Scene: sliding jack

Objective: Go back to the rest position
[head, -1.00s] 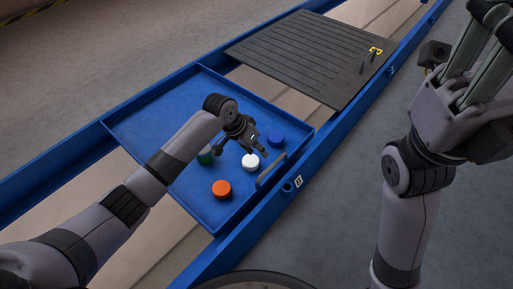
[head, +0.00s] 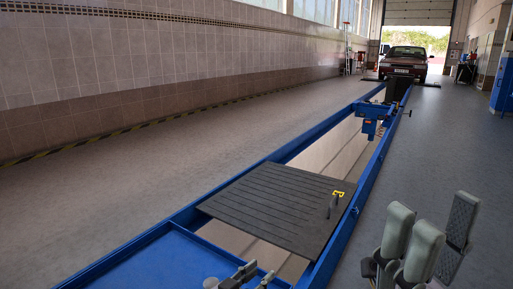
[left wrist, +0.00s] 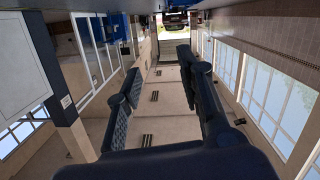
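My left gripper (head: 258,272) shows only its fingertips at the bottom edge of the head view, in front of the blue tray (head: 160,262). In the left wrist view its fingers (left wrist: 165,82) stand apart with nothing between them. My right gripper (head: 425,232) is at the lower right of the head view, beside the blue rails. Its fingers are spread and hold nothing. Only the far part of the tray is in view, and no caps show on it.
A dark ribbed plate (head: 270,205) with a small upright handle (head: 334,204) lies across the blue rails. A blue jack (head: 374,120) stands farther along, and a red car (head: 403,62) is at the far end. Grey floor (head: 120,180) is clear on the left.

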